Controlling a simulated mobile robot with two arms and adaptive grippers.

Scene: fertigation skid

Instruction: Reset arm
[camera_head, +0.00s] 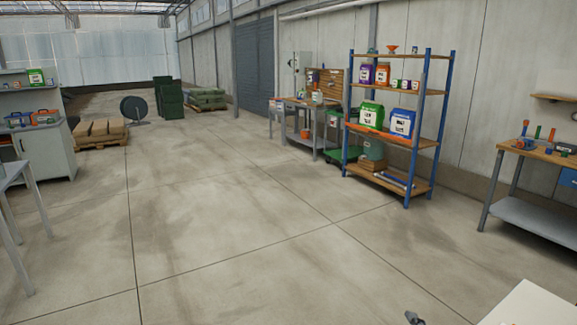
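A small dark grey part (414,318) pokes up at the bottom edge, right of centre. It is cut off by the frame, and I cannot tell what it belongs to. No object is seen in a gripper.
A blue-framed shelf (408,140) holds tubs and boxes. A workbench (540,150) stands at the right, another bench (300,103) behind. A grey cabinet (48,150) and table (12,172) are left. A white surface (530,305) fills the bottom right corner. The middle floor is clear.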

